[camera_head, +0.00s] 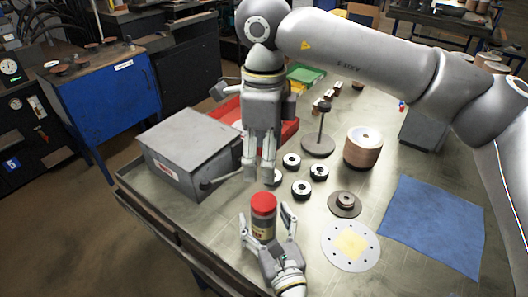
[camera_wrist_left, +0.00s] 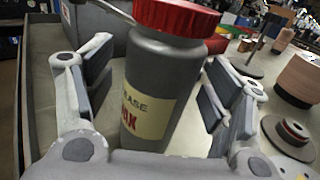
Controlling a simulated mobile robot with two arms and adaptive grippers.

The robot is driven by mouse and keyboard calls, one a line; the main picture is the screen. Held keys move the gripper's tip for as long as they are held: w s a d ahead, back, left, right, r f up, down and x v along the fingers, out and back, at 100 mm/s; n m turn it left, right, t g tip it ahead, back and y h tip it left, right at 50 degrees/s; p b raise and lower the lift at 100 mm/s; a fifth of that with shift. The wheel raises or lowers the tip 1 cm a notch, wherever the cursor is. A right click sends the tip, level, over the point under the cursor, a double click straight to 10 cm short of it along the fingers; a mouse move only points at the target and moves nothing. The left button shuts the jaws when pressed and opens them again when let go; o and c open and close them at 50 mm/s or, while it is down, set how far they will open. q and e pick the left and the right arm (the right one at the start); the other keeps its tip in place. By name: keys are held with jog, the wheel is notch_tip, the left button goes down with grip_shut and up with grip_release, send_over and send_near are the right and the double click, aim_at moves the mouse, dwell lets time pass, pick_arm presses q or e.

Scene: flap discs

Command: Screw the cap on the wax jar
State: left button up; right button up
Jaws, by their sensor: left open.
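The wax jar (camera_head: 263,226) stands upright on the table, a grey jar with a cream label. The red cap (camera_head: 263,202) sits on its top; I cannot tell how tightly. My left gripper (camera_head: 266,222) is open, with its fingers on either side of the jar. In the left wrist view the jar (camera_wrist_left: 160,85) stands between the spread fingers, with gaps at both sides, and the red cap (camera_wrist_left: 178,17) is cut by the top edge. My right gripper (camera_head: 258,176) points down behind the jar, above the table; its opening is unclear.
A grey metal box (camera_head: 188,140) stands left of the right gripper, with a red tray (camera_head: 285,128) behind. Several black-and-white rings (camera_head: 301,189), a disc stand (camera_head: 318,143), a disc stack (camera_head: 362,147) and a perforated plate (camera_head: 335,257) lie right. A blue cloth (camera_head: 432,222) lies far right.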

pick_arm(q)
jog(key=v, duration=1.2)
dwell(0.3)
